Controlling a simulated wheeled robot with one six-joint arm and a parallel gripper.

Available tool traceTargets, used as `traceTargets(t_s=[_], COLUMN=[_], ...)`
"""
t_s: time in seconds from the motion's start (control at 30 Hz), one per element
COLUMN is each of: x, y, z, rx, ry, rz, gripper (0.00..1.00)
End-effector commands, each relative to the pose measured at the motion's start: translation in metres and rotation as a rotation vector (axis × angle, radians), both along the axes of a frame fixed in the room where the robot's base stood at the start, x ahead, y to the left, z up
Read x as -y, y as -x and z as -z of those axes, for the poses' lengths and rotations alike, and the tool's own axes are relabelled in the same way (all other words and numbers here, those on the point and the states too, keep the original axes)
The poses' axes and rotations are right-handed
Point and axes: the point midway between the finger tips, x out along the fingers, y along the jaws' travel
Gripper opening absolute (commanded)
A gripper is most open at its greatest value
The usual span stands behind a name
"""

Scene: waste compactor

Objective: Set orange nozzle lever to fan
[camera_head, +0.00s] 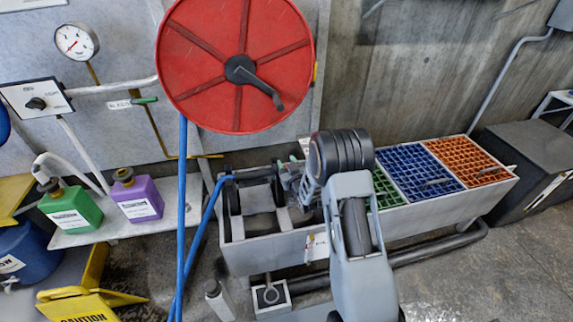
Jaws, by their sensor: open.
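I cannot make out an orange nozzle lever in this view. A blue hose (183,200) hangs from the red reel (190,70), and another length of it rises to the left end of the grey trough (265,253). No nozzle can be clearly told there. My arm stands in front of the trough and hides part of it. My gripper (289,176) shows small and partly hidden to the left of my dark wrist joint, above the trough, with its jaws open. I see nothing held in it.
Green (386,190), blue (415,170) and orange (466,160) grates top the trough. A green jug (70,212) and a purple jug (138,198) stand on a shelf at left. A yellow caution sign (85,303) is at lower left. A dark box (525,165) stands at right.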

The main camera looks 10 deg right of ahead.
Motion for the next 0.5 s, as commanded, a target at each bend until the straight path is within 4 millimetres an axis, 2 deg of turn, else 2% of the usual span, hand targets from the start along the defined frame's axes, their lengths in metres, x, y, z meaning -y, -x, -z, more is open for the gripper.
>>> traceTargets(t_s=[0.37,0.5], x=[-0.0007,-0.0007], y=[-0.0031,-0.0030], z=[0.0000,0.0000], rx=[0.000,0.000], ry=[0.000,0.000], rz=[0.000,0.000], gripper=[0.40,0.27])
